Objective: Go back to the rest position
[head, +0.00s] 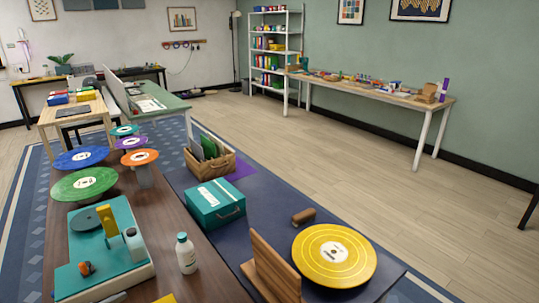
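Neither of my grippers shows clearly in the head view. The dark wooden table (174,206) runs away from me on the left. On it, a teal machine with a yellow arm (135,240) stands at the near left, and a white bottle (186,254) stands upright to its right. A green disc (85,184), a blue disc (82,158) and an orange disc (139,157) are raised farther back.
A dark blue surface (262,222) to the right carries a teal box (216,203), a basket (209,166), a yellow disc (334,255) and a wooden stand (272,273). A long table (383,93) lines the right wall. The wooden floor (400,185) between is clear.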

